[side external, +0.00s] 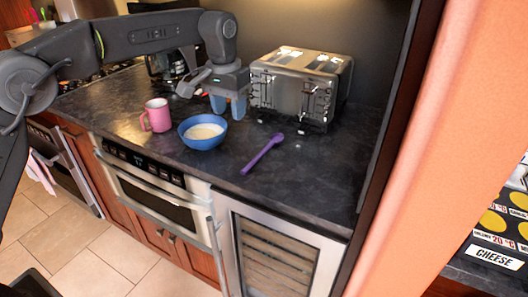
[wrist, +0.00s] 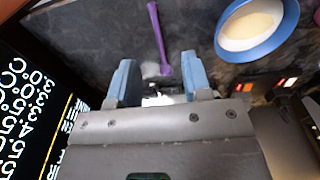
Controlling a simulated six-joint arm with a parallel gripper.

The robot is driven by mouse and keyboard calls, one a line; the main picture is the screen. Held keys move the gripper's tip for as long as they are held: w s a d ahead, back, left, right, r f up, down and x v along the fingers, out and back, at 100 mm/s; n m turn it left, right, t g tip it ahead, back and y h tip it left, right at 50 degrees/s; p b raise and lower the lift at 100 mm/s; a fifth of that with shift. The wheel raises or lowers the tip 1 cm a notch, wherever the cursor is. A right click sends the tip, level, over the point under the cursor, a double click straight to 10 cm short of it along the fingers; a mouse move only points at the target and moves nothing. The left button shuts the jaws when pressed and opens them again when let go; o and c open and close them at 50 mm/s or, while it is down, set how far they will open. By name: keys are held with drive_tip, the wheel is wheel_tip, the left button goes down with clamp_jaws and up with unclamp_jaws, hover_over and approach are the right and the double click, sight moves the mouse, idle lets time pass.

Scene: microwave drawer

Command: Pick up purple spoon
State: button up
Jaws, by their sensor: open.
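A purple spoon (side external: 263,153) lies on the dark countertop, to the right of the blue bowl and in front of the toaster. It also shows in the wrist view (wrist: 158,35), beyond the fingertips and roughly in line with the gap between them. My gripper (side external: 229,106) is open with blue fingers, behind the blue bowl and left of the toaster, apart from the spoon. In the wrist view my gripper (wrist: 161,80) shows both blue fingers spread, with nothing held between them.
A blue bowl (side external: 187,140) with pale contents stands left of the spoon; it shows in the wrist view (wrist: 226,47). A pink mug (side external: 158,116) stands left of the bowl. A silver toaster (side external: 290,90) stands behind the spoon. The countertop (side external: 310,165) right of the spoon is clear.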

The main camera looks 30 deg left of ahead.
sight(247, 167)
drive_tip(key=shift+g, duration=0.3)
drive_tip(key=w+f, duration=0.1)
drive_tip(key=f, duration=0.5)
drive_tip(key=w+d+f, duration=0.1)
drive_tip(key=f, duration=0.5)
drive_tip(key=w+d+f, duration=0.1)
drive_tip(key=f, duration=0.5)
drive_tip(key=shift+r, duration=0.1)
clamp_jaws()
